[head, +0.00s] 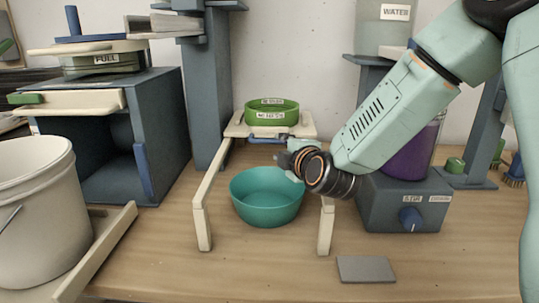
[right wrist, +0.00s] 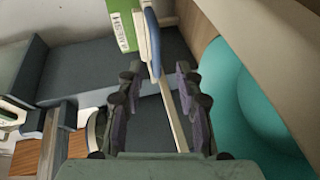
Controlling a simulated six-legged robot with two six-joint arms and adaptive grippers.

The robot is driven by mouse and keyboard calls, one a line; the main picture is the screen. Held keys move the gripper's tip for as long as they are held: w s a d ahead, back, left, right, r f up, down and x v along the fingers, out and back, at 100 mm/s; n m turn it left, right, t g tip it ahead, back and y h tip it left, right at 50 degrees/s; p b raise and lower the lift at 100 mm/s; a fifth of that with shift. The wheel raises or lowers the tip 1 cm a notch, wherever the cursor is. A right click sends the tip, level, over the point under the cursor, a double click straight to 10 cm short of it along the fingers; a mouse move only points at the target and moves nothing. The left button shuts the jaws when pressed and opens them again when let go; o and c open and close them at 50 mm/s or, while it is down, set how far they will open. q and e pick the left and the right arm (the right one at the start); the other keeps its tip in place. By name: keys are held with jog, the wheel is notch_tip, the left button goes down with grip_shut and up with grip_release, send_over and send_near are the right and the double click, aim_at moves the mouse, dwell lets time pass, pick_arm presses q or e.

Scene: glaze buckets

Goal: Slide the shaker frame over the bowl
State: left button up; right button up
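The cream shaker frame (head: 206,190) stands on the table, with a green sieve (head: 272,116) on its raised rear platform. A blue handle (head: 262,140) is at the platform's front edge. The teal bowl (head: 266,205) sits on the table between the frame's two front legs, in front of the platform. My right gripper (head: 287,160) is above the bowl's right rear rim. In the right wrist view, its fingers (right wrist: 157,72) are open, with the blue handle (right wrist: 153,42) in line with the gap near the fingertips; contact is unclear. My left gripper is out of view.
A dark blue box (head: 165,130) and white bucket (head: 35,200) stand left. A blue-grey base with a knob (head: 395,205) and a purple container (head: 408,158) stand right. A grey plate (head: 365,269) lies in front. The table's front middle is clear.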

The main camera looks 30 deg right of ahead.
aim_at(271, 142)
jog(key=shift+n, duration=0.4)
jog(key=x, duration=0.1)
jog(key=b+x, duration=0.1)
jog(key=x, duration=0.1)
jog(key=b+x, duration=0.1)
jog(key=x, duration=0.1)
jog(key=shift+w+a+r, duration=0.1)
jog(key=shift+w+a, duration=0.2)
jog(key=shift+w, duration=0.05)
jog(key=shift+r+b+x, duration=0.2)
jog(key=shift+b+x, duration=0.15)
jog(key=shift+x, duration=0.7)
jog(key=shift+f, duration=0.1)
grip_shut()
